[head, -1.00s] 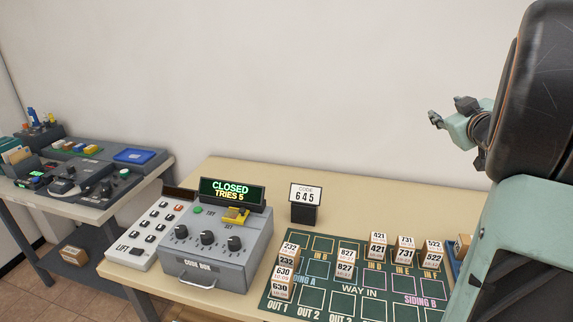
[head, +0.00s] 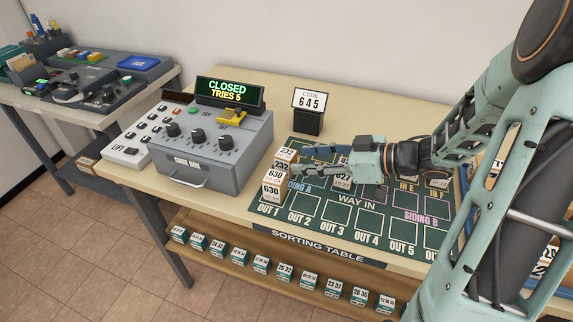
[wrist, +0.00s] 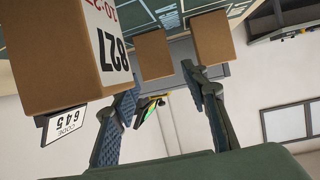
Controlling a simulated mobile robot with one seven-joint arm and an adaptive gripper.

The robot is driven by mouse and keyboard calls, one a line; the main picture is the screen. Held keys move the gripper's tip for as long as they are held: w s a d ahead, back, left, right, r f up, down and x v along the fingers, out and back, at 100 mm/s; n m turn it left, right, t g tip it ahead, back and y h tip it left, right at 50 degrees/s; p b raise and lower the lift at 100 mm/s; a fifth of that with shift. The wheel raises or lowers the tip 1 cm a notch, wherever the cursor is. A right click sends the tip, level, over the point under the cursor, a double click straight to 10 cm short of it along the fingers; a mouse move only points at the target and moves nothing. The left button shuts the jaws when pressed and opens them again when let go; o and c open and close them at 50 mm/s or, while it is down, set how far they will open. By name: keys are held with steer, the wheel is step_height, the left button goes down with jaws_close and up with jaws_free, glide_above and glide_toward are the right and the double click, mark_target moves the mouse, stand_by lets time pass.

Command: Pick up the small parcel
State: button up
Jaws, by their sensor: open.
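My gripper (head: 292,171) is open and empty, low over the sorting table (head: 330,242), with its fingers pointing left toward the white-labelled brown boxes 232 (head: 287,154) and 630 (head: 274,176). The 827 box (head: 343,178) is partly hidden behind my gripper. In the wrist view, which is upside down, the 827 box (wrist: 65,55) is large and close at the left. Two plain brown box sides (wrist: 153,55) show beyond the fingertips. I cannot tell which box is the small parcel; a brown parcel (head: 87,163) also lies on the left desk's lower shelf.
The code box (head: 205,155) reads CLOSED, TRIES 5. A card reading CODE 645 (head: 309,99) stands behind the marked mat. A lower shelf (head: 215,258) holds several numbered blocks.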

mark_target(294, 158)
steer(key=shift+b+x, duration=0.7)
steer(key=shift+x, duration=2.35)
steer(key=shift+w+d, duration=0.1)
steer(key=shift+c, duration=0.6)
steer(key=shift+r, duration=0.1)
steer(key=c, duration=0.9)
steer(key=shift+r, duration=0.1)
